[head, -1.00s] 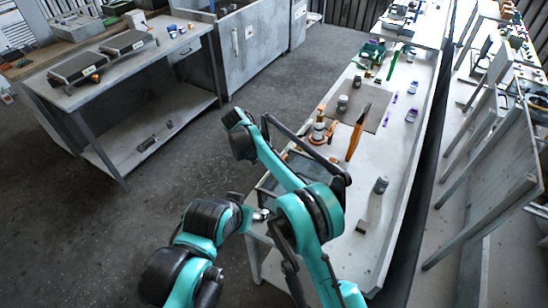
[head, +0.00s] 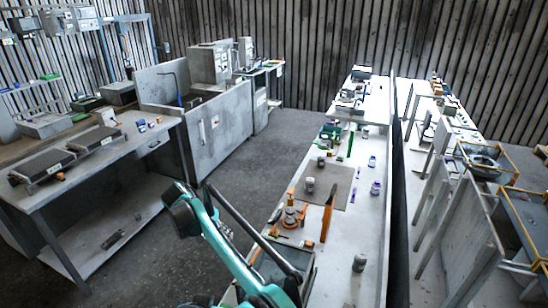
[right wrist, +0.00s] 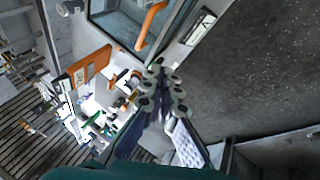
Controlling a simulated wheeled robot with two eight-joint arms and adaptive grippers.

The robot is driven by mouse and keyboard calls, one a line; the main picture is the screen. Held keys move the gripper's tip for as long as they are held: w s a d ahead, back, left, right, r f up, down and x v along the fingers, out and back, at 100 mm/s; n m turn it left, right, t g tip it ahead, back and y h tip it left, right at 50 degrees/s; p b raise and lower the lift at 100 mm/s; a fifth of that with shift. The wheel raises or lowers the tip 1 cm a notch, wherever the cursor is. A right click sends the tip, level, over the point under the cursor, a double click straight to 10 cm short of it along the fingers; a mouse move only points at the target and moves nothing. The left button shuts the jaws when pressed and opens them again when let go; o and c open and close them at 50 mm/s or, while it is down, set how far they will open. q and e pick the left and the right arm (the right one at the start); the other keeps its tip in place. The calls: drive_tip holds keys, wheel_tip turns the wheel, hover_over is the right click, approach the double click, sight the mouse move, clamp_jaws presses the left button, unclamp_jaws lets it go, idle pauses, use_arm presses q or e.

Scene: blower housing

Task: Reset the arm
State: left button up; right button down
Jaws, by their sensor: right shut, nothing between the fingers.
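My right gripper (right wrist: 160,88) shows in the right wrist view, its two fingers brought together with nothing between them. It is apart from any object, beside the front end of the long workbench. In the head view a teal arm link of mine rises at the bottom centre and hides part of that bench's near left corner. My left gripper is not in view.
The long workbench (head: 345,250) carries an orange-based device (head: 290,217), an upright orange plate (head: 327,218), a grey mat (head: 341,182) and a grey cylinder (head: 359,263). A left workbench (head: 95,175) holds two flat dark devices. Open floor (head: 235,155) lies between the benches.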

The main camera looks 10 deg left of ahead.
drive_tip(key=s+d+r+y+b, duration=0.15)
drive_tip(key=d+r, duration=0.25)
drive_tip(key=d, duration=0.6)
drive_tip(key=d+r+y+b, duration=0.1)
drive_tip(key=d+r+b, duration=0.25)
drive_tip(key=d, duration=0.55)
drive_tip(key=s+d+y+b, duration=0.1)
drive_tip(key=s+d+b, duration=0.2)
drive_tip(key=s+d, duration=0.85)
drive_tip(key=s+d+f+t+b, duration=0.1)
drive_tip(key=s+d+f+b, duration=0.1)
drive_tip(key=s+d+f, duration=0.4)
drive_tip(key=s+d+f+t+y+b, duration=0.1)
drive_tip(key=s+d+f, duration=0.4)
drive_tip(key=s, duration=0.5)
wheel_tip(320, 180, down, 2)
drive_tip(key=shift+d+f+m+t+b, duration=0.1)
drive_tip(key=shift+d+m+t+b, duration=0.3)
drive_tip(key=shift+t, duration=0.4)
drive_tip(key=shift+s, duration=0.1)
